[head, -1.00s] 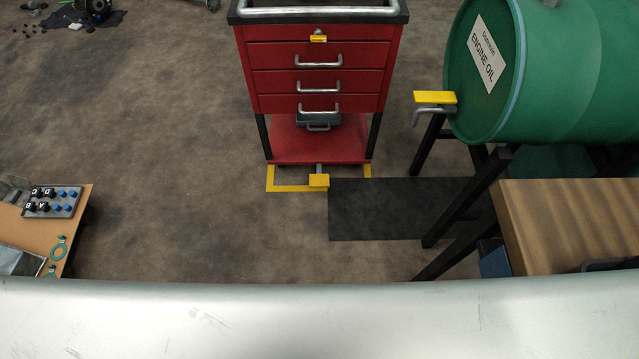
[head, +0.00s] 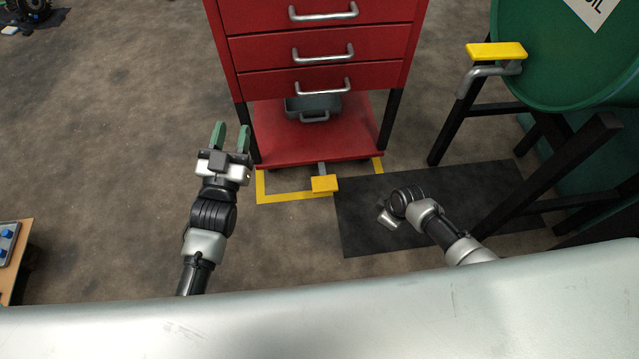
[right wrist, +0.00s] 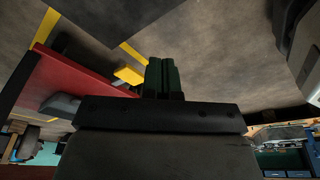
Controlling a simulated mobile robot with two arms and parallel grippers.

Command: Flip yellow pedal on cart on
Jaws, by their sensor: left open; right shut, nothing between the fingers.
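The yellow pedal (head: 324,184) sticks out on a short grey stem from the bottom front of the red cart (head: 280,150), low over the floor. My left gripper (head: 231,138) is open and empty, left of the cart's lower part. My right gripper (head: 384,216) is right of the pedal and nearer to me, apart from it in the picture; its fingers are hardly visible in the head view. In the right wrist view its green fingers (right wrist: 162,76) are shut and empty, with the pedal (right wrist: 129,75) showing just left of them.
Yellow floor tape (head: 285,197) frames the cart's front. A black mat (head: 365,235) lies right of the pedal. A green oil drum (head: 570,65) with a yellow-handled tap (head: 496,52) stands on a black frame at right. The floor between my arms is clear.

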